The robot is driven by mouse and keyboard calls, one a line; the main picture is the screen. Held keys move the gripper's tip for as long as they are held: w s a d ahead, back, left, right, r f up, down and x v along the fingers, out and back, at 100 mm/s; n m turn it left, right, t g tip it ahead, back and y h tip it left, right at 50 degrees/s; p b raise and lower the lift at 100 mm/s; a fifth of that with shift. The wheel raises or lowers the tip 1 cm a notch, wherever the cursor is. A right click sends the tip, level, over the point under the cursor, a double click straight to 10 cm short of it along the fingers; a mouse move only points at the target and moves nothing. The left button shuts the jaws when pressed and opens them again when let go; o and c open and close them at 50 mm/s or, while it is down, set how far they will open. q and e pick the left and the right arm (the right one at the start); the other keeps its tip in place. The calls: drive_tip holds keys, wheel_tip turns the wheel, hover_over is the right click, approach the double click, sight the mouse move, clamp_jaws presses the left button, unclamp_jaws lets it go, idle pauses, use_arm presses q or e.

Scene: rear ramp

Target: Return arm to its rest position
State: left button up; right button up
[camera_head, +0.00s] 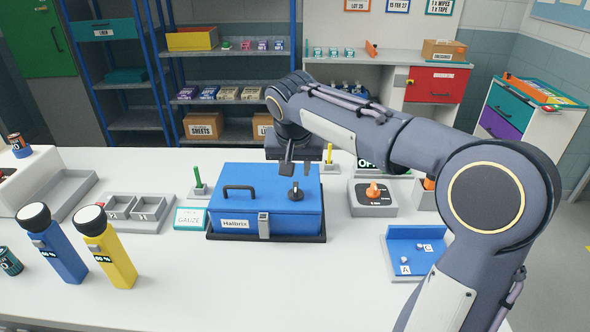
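My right arm (400,135) comes in from the right and bends across the table to the back middle. My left gripper is not in view.
A blue flashlight (60,255) and a yellow flashlight (112,260) stand at the left. A grey box with an orange knob (373,192) and a blue tray (412,243) lie right of the blue box. The table's front middle is clear. Shelves (225,95) stand behind.

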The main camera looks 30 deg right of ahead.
idle(0.3)
drive_tip(key=s+a+f+n+y, duration=0.1)
drive_tip(key=s+a+f+y, duration=0.1)
drive_tip(key=s, duration=0.6)
drive_tip(key=s+a+f+n+t+y, duration=0.1)
drive_tip(key=s+a+f, duration=0.3)
drive_tip(key=s, duration=0.5)
drive_tip(key=s+a+f+n+y, duration=0.2)
drive_tip(key=s+a+f+y, duration=0.1)
drive_tip(key=s, duration=0.6)
drive_tip(key=shift+a+f+n+t, duration=0.3)
drive_tip(key=shift+f+n+t, duration=0.1)
drive_tip(key=shift+f, duration=0.4)
drive_tip(key=shift+s, duration=0.1)
